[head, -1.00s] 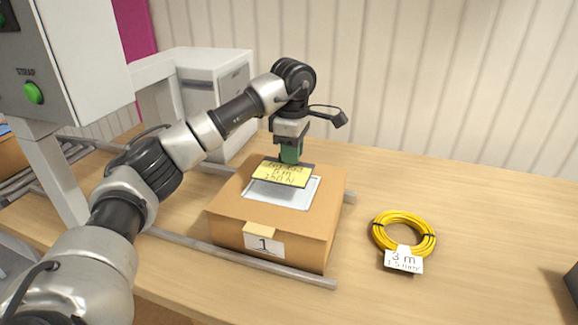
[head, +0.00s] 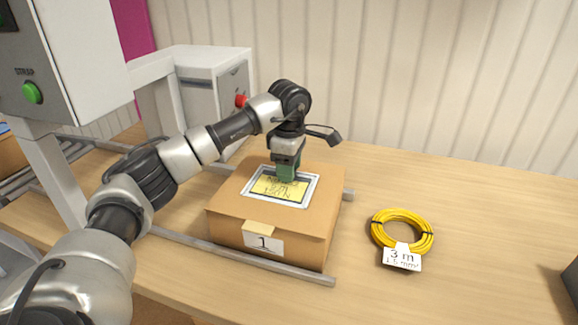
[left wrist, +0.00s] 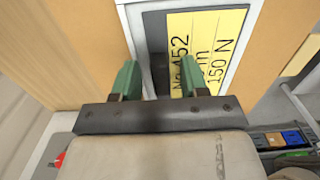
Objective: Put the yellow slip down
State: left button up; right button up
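The yellow slip (head: 277,187) with handwriting lies flat inside the white-framed pouch (head: 303,201) on top of the cardboard box (head: 230,203). In the left wrist view the slip (left wrist: 207,35) reads "No 452" and "150 N" and has a dark strip along one edge. My left gripper (head: 287,178) points down at the far edge of the slip. In the left wrist view its green fingers (left wrist: 160,80) stand wide apart, with the dark strip showing between them. My right gripper is not in view.
A coil of yellow cable (head: 402,231) with a white tag lies on the table right of the box. Metal rails (head: 240,262) run along the box. A grey machine with a green button (head: 32,93) stands at left. The right side of the table is mostly clear.

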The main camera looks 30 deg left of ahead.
pick_arm(q)
jog(key=shift+r, duration=0.1)
jog(key=shift+r, duration=0.25)
notch_tip(320, 180, up, 12)
jog(key=shift+f, duration=0.15)
dwell(0.6)
